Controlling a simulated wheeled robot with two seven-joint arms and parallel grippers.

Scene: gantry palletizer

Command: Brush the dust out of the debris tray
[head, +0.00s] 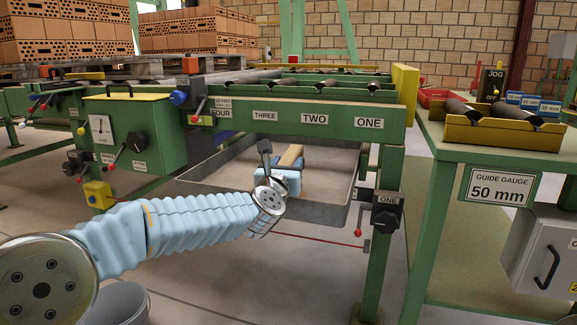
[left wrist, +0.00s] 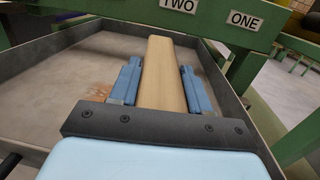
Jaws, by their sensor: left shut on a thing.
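The debris tray (head: 215,187) is a wide grey metal tray with low walls under the green conveyor frame. Its rim also shows in the left wrist view (left wrist: 50,43). My left gripper (head: 288,170) reaches over the tray's near part. Its blue fingers (left wrist: 157,82) are shut on a pale wooden bar, which looks like the brush handle (left wrist: 163,65). The wood also shows in the head view (head: 291,155). No bristles show, so I cannot tell whether they touch the floor. A small reddish-brown patch of dust (left wrist: 98,90) lies left of the fingers. My right gripper is out of view.
The green beam (head: 290,118) with number labels runs above the tray. A green leg with a black box (head: 387,210) stands at its right. A green control box (head: 135,135) is at the left. A red cord (head: 310,239) crosses in front.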

